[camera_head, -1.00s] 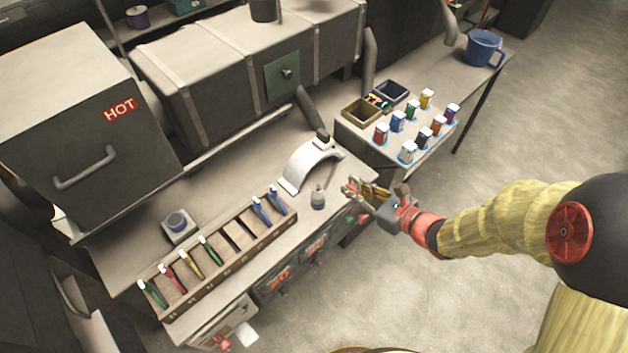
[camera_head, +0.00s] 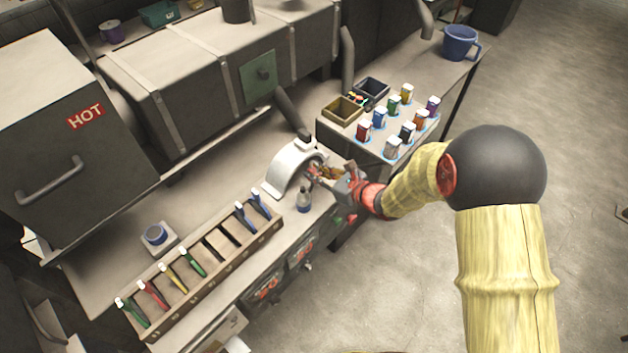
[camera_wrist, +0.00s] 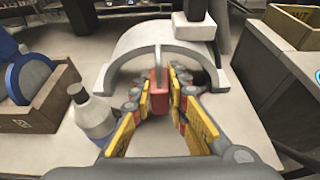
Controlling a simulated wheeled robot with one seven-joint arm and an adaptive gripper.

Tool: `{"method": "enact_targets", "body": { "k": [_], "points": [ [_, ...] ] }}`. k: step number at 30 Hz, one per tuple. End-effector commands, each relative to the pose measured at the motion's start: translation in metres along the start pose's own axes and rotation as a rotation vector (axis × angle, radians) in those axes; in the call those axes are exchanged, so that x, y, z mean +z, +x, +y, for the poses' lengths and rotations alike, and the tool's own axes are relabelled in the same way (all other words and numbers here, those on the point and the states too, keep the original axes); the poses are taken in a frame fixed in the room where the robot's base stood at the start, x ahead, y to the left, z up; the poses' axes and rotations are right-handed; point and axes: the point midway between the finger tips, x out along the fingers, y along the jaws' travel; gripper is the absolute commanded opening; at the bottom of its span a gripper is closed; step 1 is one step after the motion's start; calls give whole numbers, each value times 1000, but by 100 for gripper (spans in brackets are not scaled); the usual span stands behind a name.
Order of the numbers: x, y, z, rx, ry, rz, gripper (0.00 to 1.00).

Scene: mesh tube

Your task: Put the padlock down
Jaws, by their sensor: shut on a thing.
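The padlock (camera_wrist: 159,98) is a small red block standing upright between the fingertips of my gripper (camera_wrist: 164,95) in the wrist view. A thin grey strip rises from its top, in front of the white arch. My gripper's yellow and red fingers are shut on it. In the head view my gripper (camera_head: 322,171) is at the right end of the white arch (camera_head: 290,168); the padlock is too small there to make out clearly. The wrist view shows the padlock in front of or under the arch's opening; I cannot tell whether it touches the bench (camera_wrist: 248,120).
A small bottle (camera_head: 304,201) stands left of my gripper, close to it in the wrist view too (camera_wrist: 93,114). A slotted rack (camera_head: 213,282) with coloured handles lines the bench front. Several coloured blocks with white tops stand on the right side table (camera_head: 345,137), beside two open boxes.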

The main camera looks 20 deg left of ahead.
Motion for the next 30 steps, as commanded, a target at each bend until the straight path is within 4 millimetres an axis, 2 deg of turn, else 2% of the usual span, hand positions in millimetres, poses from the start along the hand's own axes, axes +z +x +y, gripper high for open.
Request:
{"method": "enact_targets", "body": {
  "k": [8, 20, 21, 30],
  "points": [
    [-31, 16, -1, 1, 0, 0, 0],
    [-35, 17, -1, 0, -1, -1, 0],
    [-35, 17, -1, 0, 0, 0, 17],
    [-34, 16, -1, 1, 0, 0, 34]
  ]
}}
